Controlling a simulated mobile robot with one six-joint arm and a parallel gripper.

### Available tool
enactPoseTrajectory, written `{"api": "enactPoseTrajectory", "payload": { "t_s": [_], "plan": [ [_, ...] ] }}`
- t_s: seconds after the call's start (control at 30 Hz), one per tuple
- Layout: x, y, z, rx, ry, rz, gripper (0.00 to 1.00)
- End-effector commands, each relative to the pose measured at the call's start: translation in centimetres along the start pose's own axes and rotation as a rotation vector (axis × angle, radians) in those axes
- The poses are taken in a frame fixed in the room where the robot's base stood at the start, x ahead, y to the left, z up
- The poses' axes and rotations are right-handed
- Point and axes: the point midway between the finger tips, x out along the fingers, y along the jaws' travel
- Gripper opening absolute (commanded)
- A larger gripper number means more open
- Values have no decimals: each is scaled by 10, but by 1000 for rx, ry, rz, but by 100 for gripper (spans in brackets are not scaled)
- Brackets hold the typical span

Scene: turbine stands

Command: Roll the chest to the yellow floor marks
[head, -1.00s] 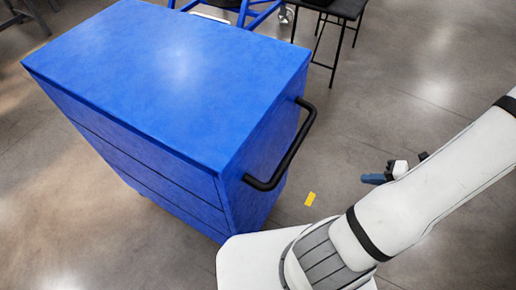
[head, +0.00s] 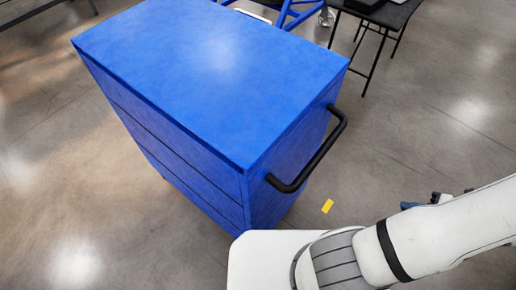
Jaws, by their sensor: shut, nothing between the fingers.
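The blue chest (head: 205,75) fills the middle and left of the head view. It stands upright on the floor, with drawer seams on its front and a black bar handle (head: 310,158) on its right side. One yellow floor mark (head: 327,206) shows on the floor to the right of the chest, below the handle. Any other marks are out of view or hidden. My gripper (head: 428,201) shows only partly behind my white arm at the right. It is shut and empty, apart from the handle and to its right.
A black table (head: 385,12) with thin legs stands at the back right. A blue frame (head: 300,12) with a caster is behind the chest. A dark bench (head: 30,10) is at the far left. The grey floor is clear to the left and right.

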Motion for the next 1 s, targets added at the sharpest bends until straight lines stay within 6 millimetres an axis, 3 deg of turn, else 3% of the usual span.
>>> {"api": "enactPoseTrajectory", "payload": {
  "t_s": [1.0],
  "plan": [
    [-81,-64,0,0,-1,0,0]
  ]
}}
